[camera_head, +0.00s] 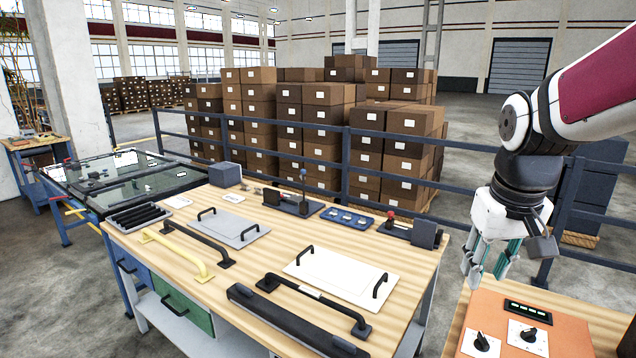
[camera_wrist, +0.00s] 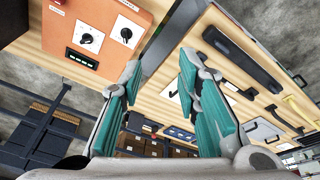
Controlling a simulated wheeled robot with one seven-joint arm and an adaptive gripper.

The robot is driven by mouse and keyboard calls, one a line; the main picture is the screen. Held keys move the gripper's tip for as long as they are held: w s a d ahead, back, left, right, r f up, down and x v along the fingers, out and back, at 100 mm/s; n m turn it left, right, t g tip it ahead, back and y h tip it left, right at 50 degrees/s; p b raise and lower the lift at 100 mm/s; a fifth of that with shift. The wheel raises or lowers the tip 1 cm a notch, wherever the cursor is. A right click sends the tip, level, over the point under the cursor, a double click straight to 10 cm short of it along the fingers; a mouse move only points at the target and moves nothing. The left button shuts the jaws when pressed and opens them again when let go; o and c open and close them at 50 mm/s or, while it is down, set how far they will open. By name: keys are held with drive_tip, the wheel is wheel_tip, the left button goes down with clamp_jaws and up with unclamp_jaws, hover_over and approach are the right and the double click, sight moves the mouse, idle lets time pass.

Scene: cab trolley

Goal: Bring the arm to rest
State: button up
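My gripper (camera_head: 487,262) hangs at the right in the head view, above the orange panel (camera_head: 490,305) with black knobs. In the wrist view my gripper (camera_wrist: 160,95) shows its two teal-padded fingers spread apart, with nothing between them. The gripper is open and empty. The arm comes in from the upper right, with a maroon and white link. In the wrist view the orange panel (camera_wrist: 62,30) lies at the upper left, clear of the fingers.
A wooden workbench (camera_head: 240,285) holds handles, a white plate (camera_head: 343,274), a grey plate (camera_head: 222,227) and small lever units. A blue railing (camera_head: 345,165) runs behind it. Stacked boxes (camera_head: 320,115) stand beyond. A dark blue block (camera_head: 598,185) stands behind the arm.

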drive_tip(key=s+a+r+t, duration=0.1)
drive_tip(key=s+a, duration=0.2)
drive_tip(key=s, duration=0.5)
drive_tip(key=s+a+r+t, duration=0.1)
drive_tip(key=s+a, duration=0.3)
drive_tip(key=s, duration=0.4)
drive_tip(key=shift+a+t+y, duration=0.15)
drive_tip(key=shift+t+y, duration=0.25)
drive_tip(key=shift+t, duration=0.1)
drive_tip(key=shift+r, duration=0.15)
